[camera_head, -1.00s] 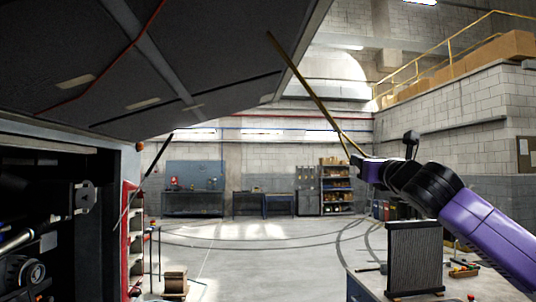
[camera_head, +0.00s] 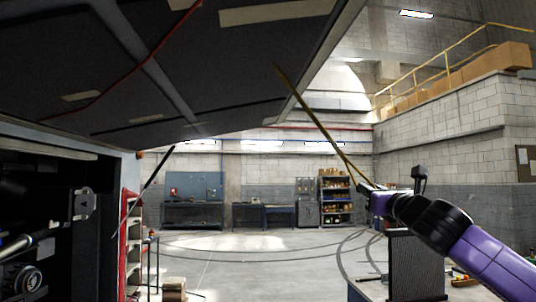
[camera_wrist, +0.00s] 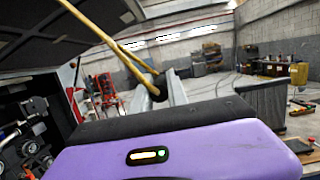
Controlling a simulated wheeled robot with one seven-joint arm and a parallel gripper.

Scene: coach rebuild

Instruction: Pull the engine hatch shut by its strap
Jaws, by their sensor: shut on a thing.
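The engine hatch (camera_head: 150,75) is a large dark panel with grey ribs, raised and slanting across the upper left of the head view. Its underside also fills the top left of the wrist view (camera_wrist: 50,30). A yellow-brown strap (camera_head: 312,115) hangs taut from the hatch's right edge down to my gripper (camera_head: 366,187). In the wrist view the strap (camera_wrist: 100,32) runs as a loop from the upper left to my gripper (camera_wrist: 158,88). My gripper is shut on the strap's lower end. The dark engine bay (camera_head: 45,230) is open below the hatch.
A workbench with a dark radiator-like panel (camera_head: 417,265) stands at the lower right, beneath my arm. A red ladder-like rack (camera_head: 131,245) stands beside the bay. Benches (camera_head: 192,213) and shelves (camera_head: 336,200) line the far wall. The floor between is clear.

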